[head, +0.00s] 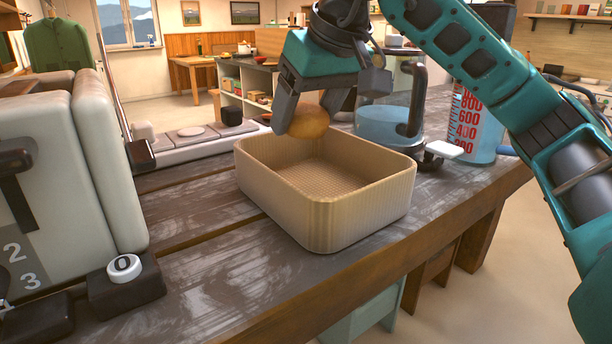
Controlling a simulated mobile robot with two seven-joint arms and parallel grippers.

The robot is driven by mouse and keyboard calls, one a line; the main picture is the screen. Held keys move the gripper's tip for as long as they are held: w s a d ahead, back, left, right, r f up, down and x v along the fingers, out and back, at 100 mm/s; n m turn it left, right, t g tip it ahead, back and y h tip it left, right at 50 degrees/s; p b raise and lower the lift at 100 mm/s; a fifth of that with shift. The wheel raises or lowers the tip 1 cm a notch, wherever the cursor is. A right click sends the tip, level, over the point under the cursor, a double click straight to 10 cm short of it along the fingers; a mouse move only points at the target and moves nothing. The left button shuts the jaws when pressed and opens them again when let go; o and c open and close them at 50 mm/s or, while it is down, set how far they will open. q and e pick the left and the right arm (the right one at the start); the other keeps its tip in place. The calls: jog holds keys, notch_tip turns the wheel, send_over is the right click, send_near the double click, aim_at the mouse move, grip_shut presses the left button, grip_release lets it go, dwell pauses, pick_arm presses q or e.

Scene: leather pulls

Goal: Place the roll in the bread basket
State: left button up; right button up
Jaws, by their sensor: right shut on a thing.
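The roll (308,122) is round and golden brown. My right gripper (306,112) is shut on it and holds it above the back left part of the bread basket, near the rim. The bread basket (330,212) is a tan, ribbed, rectangular tub with rounded corners. It stands upright on the dark wooden counter, and the part of its inside that shows is empty. My left gripper is not in view.
A toaster (110,150) stands at the left. A glass kettle (385,125) and a measuring jug with red numbers (470,125) stand behind the basket at the right. The counter (215,280) is clear in front of the basket.

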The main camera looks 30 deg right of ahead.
aim_at(298, 181)
notch_tip(298, 181, down, 8)
jog(key=shift+b, duration=0.85)
jog(key=o, duration=0.3)
jog(key=shift+f, duration=0.15)
jog(key=o, duration=0.5)
